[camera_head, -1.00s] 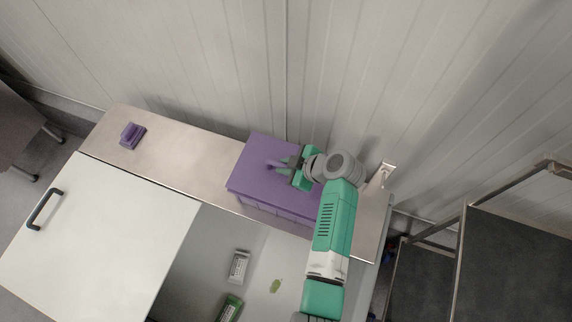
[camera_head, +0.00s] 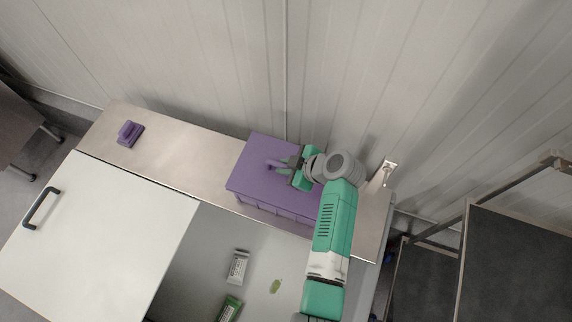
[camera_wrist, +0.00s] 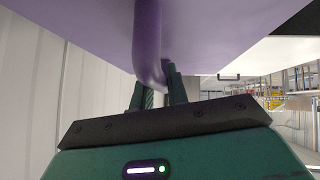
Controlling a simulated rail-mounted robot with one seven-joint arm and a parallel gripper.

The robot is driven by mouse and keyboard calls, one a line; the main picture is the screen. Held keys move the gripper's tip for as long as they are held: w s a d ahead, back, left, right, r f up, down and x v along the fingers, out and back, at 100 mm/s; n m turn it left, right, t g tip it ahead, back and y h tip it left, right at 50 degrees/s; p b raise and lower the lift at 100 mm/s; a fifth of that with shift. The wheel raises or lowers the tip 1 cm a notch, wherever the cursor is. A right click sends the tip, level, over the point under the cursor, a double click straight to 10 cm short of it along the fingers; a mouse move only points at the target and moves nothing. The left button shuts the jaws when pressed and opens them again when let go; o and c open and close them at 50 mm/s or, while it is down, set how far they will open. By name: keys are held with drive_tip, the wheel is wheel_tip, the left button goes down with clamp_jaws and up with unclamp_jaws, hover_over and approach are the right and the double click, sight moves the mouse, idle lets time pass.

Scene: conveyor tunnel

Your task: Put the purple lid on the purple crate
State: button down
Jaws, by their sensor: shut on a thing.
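The purple lid (camera_head: 258,182) lies flat over the purple crate (camera_head: 258,206) on the metal ledge, and the crate's side shows below the lid's front edge. I cannot tell whether the lid is fully seated. My gripper (camera_head: 283,164) reaches in from the right and is shut on the lid's handle. In the wrist view, the gripper's fingers (camera_wrist: 160,88) are at the purple handle (camera_wrist: 148,45), with the lid's flat surface (camera_wrist: 220,30) filling the top. My arm hides the right part of the lid and crate.
A small purple object (camera_head: 130,133) sits on the left end of the metal ledge (camera_head: 185,152). In front is a bin with a white sliding cover (camera_head: 95,235), holding several small items, including a grey-white pack (camera_head: 238,266) and a green pack (camera_head: 229,309). A ribbed wall stands behind.

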drive_tip(key=shift+f+b, duration=0.7)
drive_tip(key=shift+b, duration=0.05)
drive_tip(key=c, duration=1.3)
unclamp_jaws()
drive_tip(key=v, duration=0.8)
drive_tip(key=shift+a, duration=0.1)
